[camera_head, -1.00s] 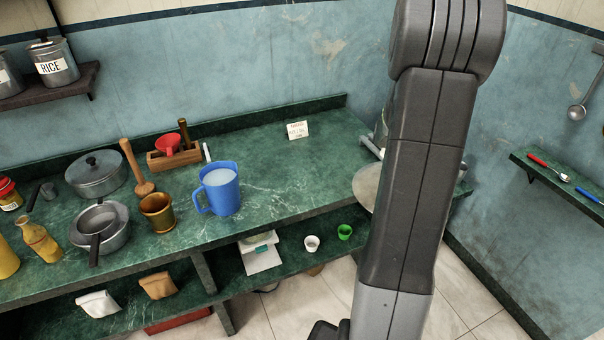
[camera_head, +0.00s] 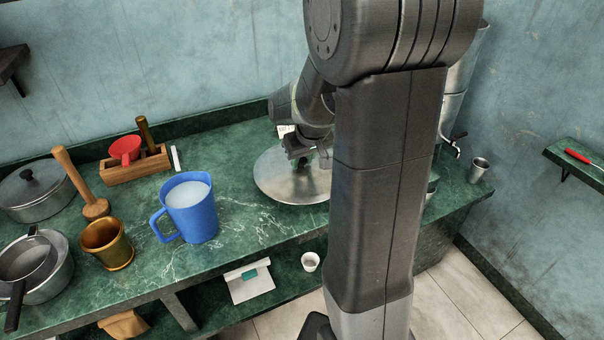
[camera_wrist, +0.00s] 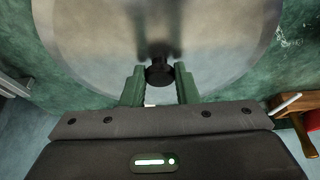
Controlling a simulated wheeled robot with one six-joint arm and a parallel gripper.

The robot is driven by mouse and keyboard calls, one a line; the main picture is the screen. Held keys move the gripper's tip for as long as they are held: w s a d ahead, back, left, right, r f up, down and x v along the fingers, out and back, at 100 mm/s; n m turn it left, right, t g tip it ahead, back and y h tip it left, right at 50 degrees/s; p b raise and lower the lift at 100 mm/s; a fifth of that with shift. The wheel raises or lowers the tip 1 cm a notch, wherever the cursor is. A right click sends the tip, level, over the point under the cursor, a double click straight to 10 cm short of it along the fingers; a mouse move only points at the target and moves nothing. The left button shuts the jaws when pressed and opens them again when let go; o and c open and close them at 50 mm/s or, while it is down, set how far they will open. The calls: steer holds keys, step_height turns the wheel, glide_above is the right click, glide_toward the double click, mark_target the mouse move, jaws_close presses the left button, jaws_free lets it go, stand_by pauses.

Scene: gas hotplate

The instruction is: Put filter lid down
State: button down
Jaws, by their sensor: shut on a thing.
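The filter lid (camera_head: 275,178) is a round, shiny metal disc with a dark knob. In the head view it is just over the green counter, right of the blue jug; I cannot tell whether it touches the counter. My gripper (camera_head: 308,160) is above it, partly hidden behind my arm. In the wrist view, the lid (camera_wrist: 100,40) fills the upper part, and my gripper's green fingers (camera_wrist: 160,82) are closed on its black knob (camera_wrist: 159,72). The metal filter (camera_head: 457,95) stands at the right, partly hidden by my arm, with a tap at its side.
A blue jug (camera_head: 190,210) of white liquid stands left of the lid. A wooden box (camera_head: 135,168) with a red funnel (camera_head: 125,148) is behind it. A brass mortar (camera_head: 107,245) and pots are further left. A metal cup (camera_head: 479,170) stands near the tap.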

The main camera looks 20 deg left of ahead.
mark_target(303, 169)
steer(key=shift+f, duration=2.25)
steer(key=shift+f+b, duration=0.25)
steer(key=shift+b, duration=0.05)
steer(key=c, duration=1.1)
jaws_free()
steer(key=shift+r, duration=0.1)
steer(key=shift+r, duration=0.45)
steer(key=p+v, duration=0.1)
steer(key=v, duration=1)
steer(key=shift+s+d+r, duration=0.1)
steer(key=shift+s+d, duration=0.05)
